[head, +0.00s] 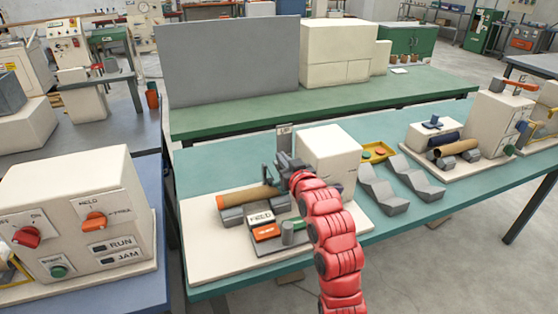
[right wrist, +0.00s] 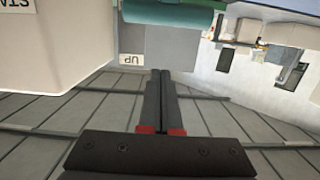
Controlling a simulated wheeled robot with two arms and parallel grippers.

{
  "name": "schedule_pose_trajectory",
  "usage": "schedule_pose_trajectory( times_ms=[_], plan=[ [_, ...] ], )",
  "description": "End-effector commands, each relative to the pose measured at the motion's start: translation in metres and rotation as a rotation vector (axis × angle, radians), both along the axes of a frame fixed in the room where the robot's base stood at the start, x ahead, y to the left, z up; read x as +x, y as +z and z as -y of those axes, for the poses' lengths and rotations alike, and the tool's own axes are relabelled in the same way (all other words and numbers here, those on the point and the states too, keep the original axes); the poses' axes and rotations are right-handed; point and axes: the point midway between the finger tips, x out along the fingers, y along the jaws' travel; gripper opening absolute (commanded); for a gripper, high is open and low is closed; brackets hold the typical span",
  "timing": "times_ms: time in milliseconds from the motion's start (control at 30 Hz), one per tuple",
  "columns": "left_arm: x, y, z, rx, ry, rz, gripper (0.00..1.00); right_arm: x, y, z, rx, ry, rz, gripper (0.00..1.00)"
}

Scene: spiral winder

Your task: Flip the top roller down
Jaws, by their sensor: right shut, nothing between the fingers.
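The winder stands on a cream board (head: 215,265) on the teal table. A brown tube (head: 250,197) lies across its dark grey rollers. A grey upright plate (head: 284,134) marked UP rises behind it, and the plate also shows in the right wrist view (right wrist: 131,75). I cannot clearly make out the top roller, as my right gripper and arm cover that area. My right gripper (head: 268,172) is above the far side of the tube, next to the cream block. In the right wrist view its fingers (right wrist: 160,76) are together and empty. My left gripper is out of view.
The cream block (head: 328,155) stands close to the right of my gripper. An orange FEED button (head: 266,232) and a grey post (head: 287,233) are at the front. Grey V-shaped rests (head: 382,190) lie right of the winder. A control box (head: 80,215) is at the left.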

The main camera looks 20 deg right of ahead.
Motion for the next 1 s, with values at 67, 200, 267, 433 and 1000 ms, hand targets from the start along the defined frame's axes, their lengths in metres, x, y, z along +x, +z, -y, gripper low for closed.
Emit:
schedule_pose_trajectory(
  times_ms=[67,200,267,433,1000],
  plan=[
    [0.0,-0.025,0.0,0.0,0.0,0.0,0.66,-0.007,-0.022,0.001,0.004,-0.001,0.064,0.0],
    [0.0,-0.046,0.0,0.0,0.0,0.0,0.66,-0.018,-0.036,0.001,0.007,-0.001,0.179,0.0],
    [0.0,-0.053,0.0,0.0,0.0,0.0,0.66,-0.021,-0.04,0.001,0.009,0.0,0.224,0.0],
    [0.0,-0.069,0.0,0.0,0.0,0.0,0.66,-0.029,-0.05,0.001,0.01,0.0,0.317,0.0],
    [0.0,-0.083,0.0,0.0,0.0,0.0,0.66,-0.034,-0.066,0.002,0.011,0.0,0.303,0.0]
  ],
)
